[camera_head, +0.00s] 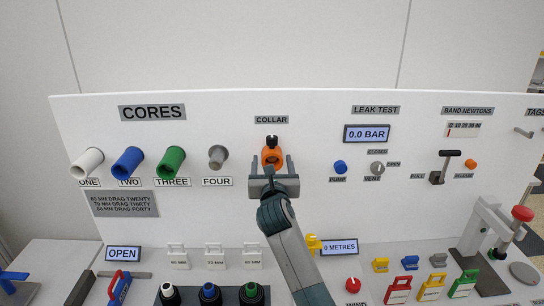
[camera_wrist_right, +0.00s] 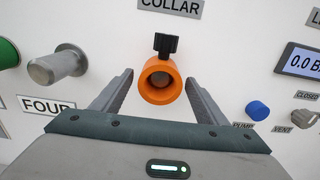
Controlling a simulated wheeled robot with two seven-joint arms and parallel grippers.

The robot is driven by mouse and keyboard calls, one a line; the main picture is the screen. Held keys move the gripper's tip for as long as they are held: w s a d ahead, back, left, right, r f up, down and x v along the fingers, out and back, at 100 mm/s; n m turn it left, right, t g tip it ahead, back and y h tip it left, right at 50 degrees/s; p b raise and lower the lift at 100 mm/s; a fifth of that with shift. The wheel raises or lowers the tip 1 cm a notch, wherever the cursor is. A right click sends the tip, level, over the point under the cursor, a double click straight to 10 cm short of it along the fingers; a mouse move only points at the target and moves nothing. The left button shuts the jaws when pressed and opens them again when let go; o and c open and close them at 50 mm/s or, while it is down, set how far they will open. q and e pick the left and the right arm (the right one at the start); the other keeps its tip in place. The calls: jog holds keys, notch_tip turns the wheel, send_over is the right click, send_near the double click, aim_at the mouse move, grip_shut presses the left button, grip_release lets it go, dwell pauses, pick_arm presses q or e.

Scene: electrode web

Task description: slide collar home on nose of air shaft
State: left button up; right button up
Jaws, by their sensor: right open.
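The orange collar (camera_head: 272,157) hangs on the white panel under the COLLAR label, with a black knob (camera_head: 272,141) on top. In the right wrist view the collar (camera_wrist_right: 161,85) shows as an orange ring with a dark middle, and the black knob (camera_wrist_right: 166,45) stands above it. My right gripper (camera_head: 272,168) is open in front of the collar, with one finger to each side. In the right wrist view its fingers (camera_wrist_right: 158,95) flank the collar, and no contact shows. I cannot make out which part is the air shaft. My left gripper is not in view.
Coloured cores (camera_head: 127,162) and a grey peg (camera_head: 217,157) stick out left of the collar. A blue pump button (camera_head: 340,167) and vent knob (camera_head: 377,168) are to the right. Below, the bench holds tags, handles and black-based cores (camera_head: 210,295).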

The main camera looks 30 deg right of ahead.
jog(key=c, duration=1.5)
jog(key=shift+s+a+p, duration=0.4)
jog(key=shift+s+p, duration=0.05)
jog(key=shift+s, duration=0.15)
jog(key=shift+s, duration=0.15)
jog(key=shift+p+v, duration=0.7)
jog(key=shift+v, duration=0.85)
